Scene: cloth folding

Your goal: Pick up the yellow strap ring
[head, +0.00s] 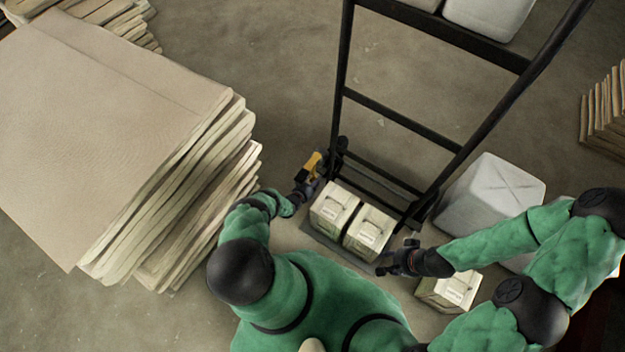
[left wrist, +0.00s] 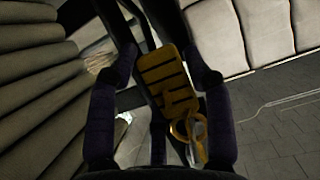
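The yellow strap ring (head: 313,164) is by the lower left side of the dark cart frame, close to my left gripper (head: 306,180) in the head view. In the left wrist view the yellow strap ring (left wrist: 168,75) shows a slotted plate with a loop below it. It lies between the two fingers of my left gripper (left wrist: 162,70), nearer the right finger. The fingers are apart, with a gap on the left side; contact with the right finger is unclear. My right gripper (head: 388,264) is beside the pale boxes; its fingers are too small to read.
A dark metal cart frame (head: 402,118) stands in front of me, with two pale boxes (head: 368,234) at its foot. Another box (head: 450,287) and a white container (head: 488,198) are on the right. Stacked cloth-like sheets (head: 110,130) fill the left.

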